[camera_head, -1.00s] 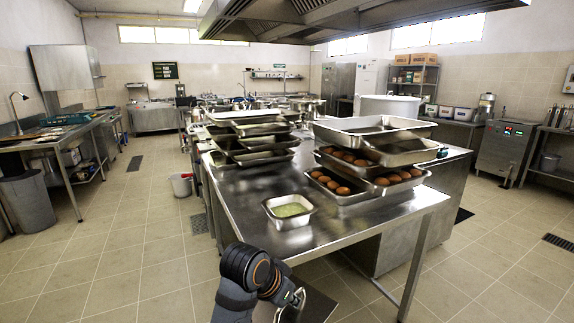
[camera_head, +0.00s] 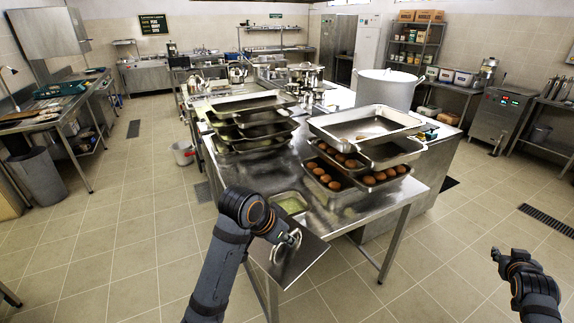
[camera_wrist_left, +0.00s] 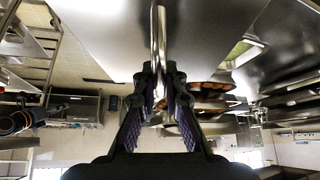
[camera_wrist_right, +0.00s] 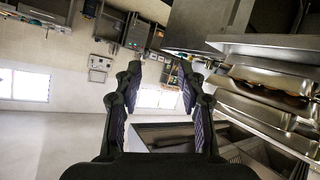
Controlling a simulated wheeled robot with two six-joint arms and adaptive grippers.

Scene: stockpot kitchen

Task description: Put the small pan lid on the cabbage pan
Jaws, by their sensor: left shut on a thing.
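The small pan lid (camera_head: 305,256) is a flat metal sheet with a bar handle. My left gripper (camera_head: 292,238) is shut on the handle and holds the lid tilted, in front of the near table edge. In the left wrist view the handle (camera_wrist_left: 158,35) runs between the fingers (camera_wrist_left: 157,78), and the lid (camera_wrist_left: 95,35) fills the upper left. The cabbage pan (camera_head: 291,203), small with pale green contents, sits on the table just beyond the lid, partly hidden by my left arm and the lid. My right gripper (camera_head: 496,256) is off to the right over the floor; its fingers (camera_wrist_right: 160,80) are apart and empty.
On the steel table (camera_head: 255,187) stand stacked empty trays (camera_head: 252,103) at left and stacked pans with brown round food (camera_head: 335,172) at right. A large pot (camera_head: 387,88) stands behind. A bucket (camera_head: 184,152) is on the floor at left. Floor at right is open.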

